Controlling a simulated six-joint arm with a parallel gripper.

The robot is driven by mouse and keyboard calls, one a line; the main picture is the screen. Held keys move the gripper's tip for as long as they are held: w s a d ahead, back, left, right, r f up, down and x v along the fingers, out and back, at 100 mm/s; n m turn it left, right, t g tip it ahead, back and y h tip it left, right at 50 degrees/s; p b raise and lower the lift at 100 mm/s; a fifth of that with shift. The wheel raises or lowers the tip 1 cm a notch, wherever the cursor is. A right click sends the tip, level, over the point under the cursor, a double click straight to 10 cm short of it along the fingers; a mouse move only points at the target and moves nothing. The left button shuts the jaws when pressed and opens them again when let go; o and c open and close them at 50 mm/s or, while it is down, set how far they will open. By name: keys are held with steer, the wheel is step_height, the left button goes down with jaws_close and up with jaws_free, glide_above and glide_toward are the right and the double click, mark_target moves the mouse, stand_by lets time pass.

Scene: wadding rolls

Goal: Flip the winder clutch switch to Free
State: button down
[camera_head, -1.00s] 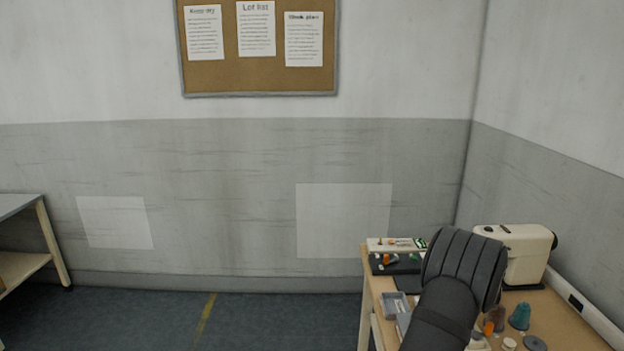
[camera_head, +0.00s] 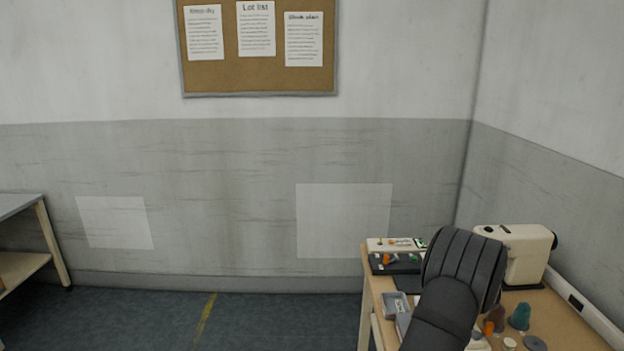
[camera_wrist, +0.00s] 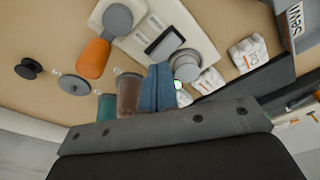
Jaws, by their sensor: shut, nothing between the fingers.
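In the wrist view a cream control panel (camera_wrist: 198,37) lies on the bench. It carries an orange lever (camera_wrist: 93,58) on a grey round pivot, a dark-framed switch with a pale face (camera_wrist: 165,43), and a grey round knob (camera_wrist: 186,67). A small green light shows beside the knob. I cannot read which control is the winder clutch switch. My gripper (camera_wrist: 158,88) is shut and empty; its blue fingers appear over the panel's lower edge, close to the switch and knob. Whether they touch is not clear. In the head view my arm hides the gripper and panel.
The wooden bench (camera_head: 562,327) stands at the right, against the wall. A cream machine (camera_head: 527,257) stands at its back. A teal cone (camera_head: 519,317), a brown cone (camera_head: 495,318) and a grey tray (camera_head: 395,305) are around my arm. White packets (camera_wrist: 248,54) lie beside the panel.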

steer(key=shift+f, duration=0.95)
stand_by(0.6)
steer(key=shift+r, duration=3.55)
steer(key=shift+f, duration=0.1)
steer(key=shift+f, duration=3.45)
